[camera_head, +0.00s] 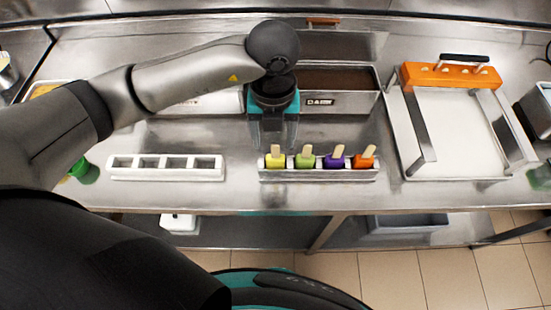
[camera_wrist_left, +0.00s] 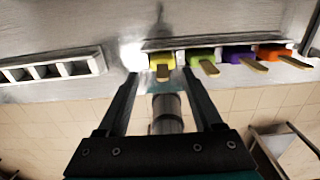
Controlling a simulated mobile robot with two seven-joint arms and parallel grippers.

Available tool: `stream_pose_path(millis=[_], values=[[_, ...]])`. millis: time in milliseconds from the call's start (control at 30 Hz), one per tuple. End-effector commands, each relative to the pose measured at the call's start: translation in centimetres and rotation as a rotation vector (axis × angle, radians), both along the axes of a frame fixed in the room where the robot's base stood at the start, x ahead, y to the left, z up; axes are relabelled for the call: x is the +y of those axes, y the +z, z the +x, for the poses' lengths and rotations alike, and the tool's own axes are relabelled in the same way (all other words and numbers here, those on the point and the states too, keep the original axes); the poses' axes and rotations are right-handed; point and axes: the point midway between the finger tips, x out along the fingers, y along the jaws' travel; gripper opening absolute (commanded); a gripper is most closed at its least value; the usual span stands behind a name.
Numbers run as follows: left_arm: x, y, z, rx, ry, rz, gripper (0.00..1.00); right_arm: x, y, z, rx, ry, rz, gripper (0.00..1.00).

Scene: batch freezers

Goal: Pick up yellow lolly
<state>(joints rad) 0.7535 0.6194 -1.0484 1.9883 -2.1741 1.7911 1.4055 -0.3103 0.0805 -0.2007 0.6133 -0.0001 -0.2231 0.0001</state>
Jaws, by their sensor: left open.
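The yellow lolly (camera_head: 275,158) stands in the leftmost slot of a white holder (camera_head: 318,175), its wooden stick pointing up. Green (camera_head: 305,159), purple (camera_head: 334,161) and orange (camera_head: 364,159) lollies stand to its right in the same holder. My left gripper (camera_head: 277,148) hangs just behind the yellow lolly in the head view. In the left wrist view its two fingers (camera_wrist_left: 160,75) are apart, with the yellow lolly (camera_wrist_left: 163,62) in line with the gap between their tips. Whether the fingers touch it cannot be told. My right gripper is in neither view.
An empty white holder (camera_head: 166,172) with several compartments sits to the left on the steel counter (camera_head: 235,196). A metal frame with an orange bar (camera_head: 450,76) stands at the right. Metal bins (camera_head: 340,100) line the back. A green object (camera_head: 84,170) is at far left.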

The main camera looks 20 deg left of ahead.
Motion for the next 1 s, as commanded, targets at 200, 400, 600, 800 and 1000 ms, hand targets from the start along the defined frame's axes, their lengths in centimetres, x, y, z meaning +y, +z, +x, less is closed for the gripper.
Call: stream_pose_path(millis=[200,400,600,800,1000], values=[[-0.1,-1.5,-0.1,0.002,-0.001,-0.002,0.68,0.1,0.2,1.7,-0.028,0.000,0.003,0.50],[-0.4,-4.4,-0.6,0.004,-0.001,0.000,0.68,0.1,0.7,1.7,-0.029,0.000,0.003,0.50],[-0.4,-6.3,-0.5,0.002,-0.001,-0.002,0.68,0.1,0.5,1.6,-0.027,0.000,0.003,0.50],[-0.4,-6.4,-0.4,0.001,-0.002,-0.001,0.68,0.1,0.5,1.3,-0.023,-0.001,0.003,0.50],[-0.4,-6.4,-0.4,0.001,-0.002,-0.001,0.48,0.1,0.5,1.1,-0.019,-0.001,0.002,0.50]])
